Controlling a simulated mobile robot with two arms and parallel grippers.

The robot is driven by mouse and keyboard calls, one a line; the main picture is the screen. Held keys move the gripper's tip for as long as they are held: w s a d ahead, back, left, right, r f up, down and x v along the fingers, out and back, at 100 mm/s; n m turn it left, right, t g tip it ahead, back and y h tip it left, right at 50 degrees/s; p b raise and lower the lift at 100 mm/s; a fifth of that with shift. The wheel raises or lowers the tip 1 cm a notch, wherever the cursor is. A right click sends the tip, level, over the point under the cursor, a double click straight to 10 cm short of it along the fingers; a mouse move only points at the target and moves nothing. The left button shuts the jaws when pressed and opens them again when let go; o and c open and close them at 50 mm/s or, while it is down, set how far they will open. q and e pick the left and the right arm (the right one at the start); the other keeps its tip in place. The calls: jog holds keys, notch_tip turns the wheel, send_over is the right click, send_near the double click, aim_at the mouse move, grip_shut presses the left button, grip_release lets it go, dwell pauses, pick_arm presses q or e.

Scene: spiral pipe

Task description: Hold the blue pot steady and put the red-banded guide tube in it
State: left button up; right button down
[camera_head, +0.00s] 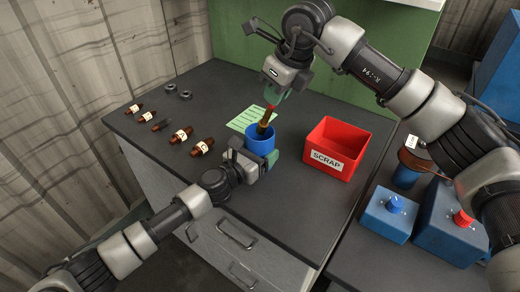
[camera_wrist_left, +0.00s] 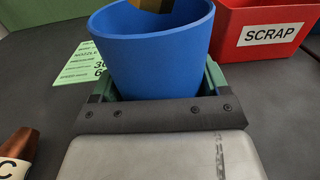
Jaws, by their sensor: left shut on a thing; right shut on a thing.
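The blue pot (camera_head: 262,143) stands on the dark bench top. My left gripper (camera_head: 260,158) is shut on its near side, and the pot also shows upright between the fingers in the left wrist view (camera_wrist_left: 150,62). My right gripper (camera_head: 272,97) is above the pot, shut on a brown-gold guide tube (camera_head: 266,117) that hangs down, slightly tilted. The tube's lower end is at the pot's mouth. In the left wrist view its end (camera_wrist_left: 152,5) shows over the opening; I cannot tell how deep it is. No red band is clear.
A red SCRAP bin (camera_head: 338,140) stands close right of the pot. A green note sheet (camera_head: 246,119) lies behind-left. Several brown labelled pieces (camera_head: 181,135) and dark rings (camera_head: 185,95) lie left. Blue button boxes (camera_head: 389,213) are at front right.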

jog(key=shift+f, duration=1.75)
jog(key=c, duration=1)
grip_release()
jog(key=shift+c, duration=0.2)
jog(key=shift+r, duration=0.1)
jog(key=v, duration=1.1)
jog(key=shift+d+r, duration=0.2)
jog(key=shift+r, duration=0.2)
jog(key=shift+s, duration=0.1)
